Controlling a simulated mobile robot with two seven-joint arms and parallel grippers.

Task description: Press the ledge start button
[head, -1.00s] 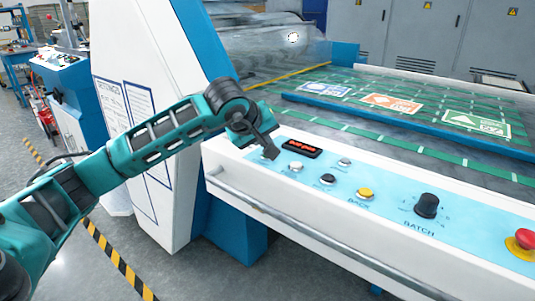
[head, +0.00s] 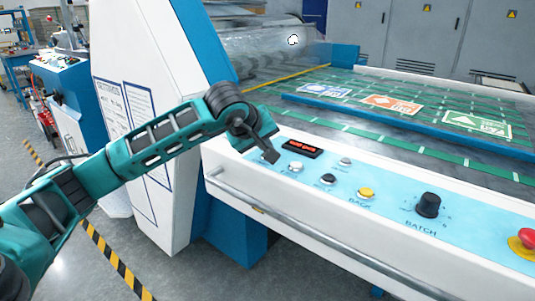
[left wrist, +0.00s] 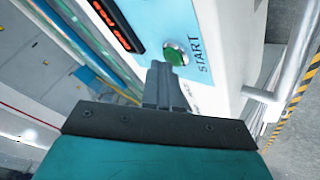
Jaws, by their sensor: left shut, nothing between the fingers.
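The green start button (left wrist: 175,55) sits on the light blue panel of the ledge, beside the word START in the left wrist view. In the head view it is hidden behind my left gripper (head: 271,157). The left gripper is shut and empty, its fingers pointing down at the left end of the panel (head: 390,212). In the left wrist view the fingertips (left wrist: 161,70) appear just short of the button; I cannot tell whether they touch it. My right gripper is not in view.
A red-lit display (head: 302,148), a white button (head: 296,167), a black button (head: 328,179), a yellow button (head: 366,193), a black batch knob (head: 428,205) and a red emergency stop (head: 524,241) share the panel. A metal rail (head: 300,237) runs along the front.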

